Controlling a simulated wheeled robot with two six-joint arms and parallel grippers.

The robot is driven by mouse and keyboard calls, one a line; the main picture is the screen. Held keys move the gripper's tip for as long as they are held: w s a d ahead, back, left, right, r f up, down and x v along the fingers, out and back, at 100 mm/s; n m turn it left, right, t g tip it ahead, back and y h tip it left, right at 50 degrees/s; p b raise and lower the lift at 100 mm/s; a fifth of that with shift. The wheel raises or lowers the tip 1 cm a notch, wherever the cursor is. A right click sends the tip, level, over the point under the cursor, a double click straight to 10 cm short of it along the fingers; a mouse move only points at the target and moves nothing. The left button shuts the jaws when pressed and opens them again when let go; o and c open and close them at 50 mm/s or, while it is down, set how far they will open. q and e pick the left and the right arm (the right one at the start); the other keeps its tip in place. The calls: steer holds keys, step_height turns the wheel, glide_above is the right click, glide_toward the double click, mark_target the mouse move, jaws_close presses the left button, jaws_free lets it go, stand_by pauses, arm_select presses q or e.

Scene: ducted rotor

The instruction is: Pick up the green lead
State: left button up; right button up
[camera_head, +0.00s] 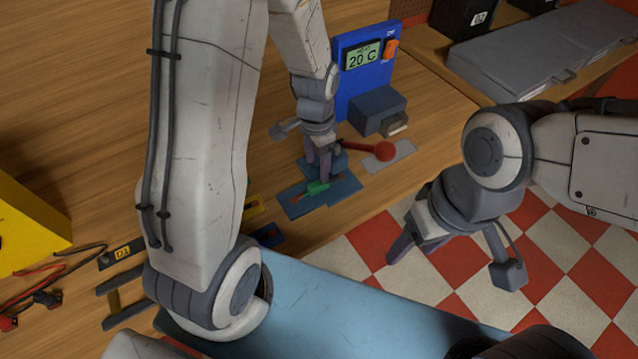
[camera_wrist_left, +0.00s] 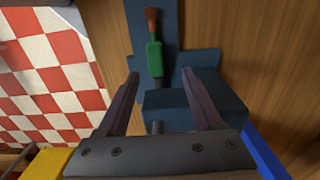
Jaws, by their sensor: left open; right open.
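The green lead (camera_head: 317,187) lies on a dark blue fixture (camera_head: 342,190) on the wooden bench. In the left wrist view the green lead (camera_wrist_left: 154,58) has a green body and a reddish-brown end, and the blue fixture (camera_wrist_left: 205,62) lies under it. My left gripper (camera_head: 320,172) points down just above the fixture, close to the lead. In the left wrist view its open fingers (camera_wrist_left: 160,76) are on either side of the lead's line, with the green body just beyond the tips. My right gripper (camera_head: 398,243) is open and empty above the checkered floor.
A blue unit (camera_head: 352,85) reading 20 C stands behind. A yellow box (camera_head: 28,225) and red and black leads (camera_head: 45,297) are at the left. A grey case (camera_head: 545,50) is at the back right.

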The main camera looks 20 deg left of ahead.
mark_target(318, 183)
arm_select(q)
steer(key=shift+s+d+f+p, duration=0.15)
steer(key=shift+f+p, duration=0.25)
steer(key=shift+f, duration=1.1)
steer(key=shift+s+d+f+p, duration=0.1)
steer(key=shift+f+p, duration=0.25)
steer(key=shift+f, duration=1.1)
jaws_close()
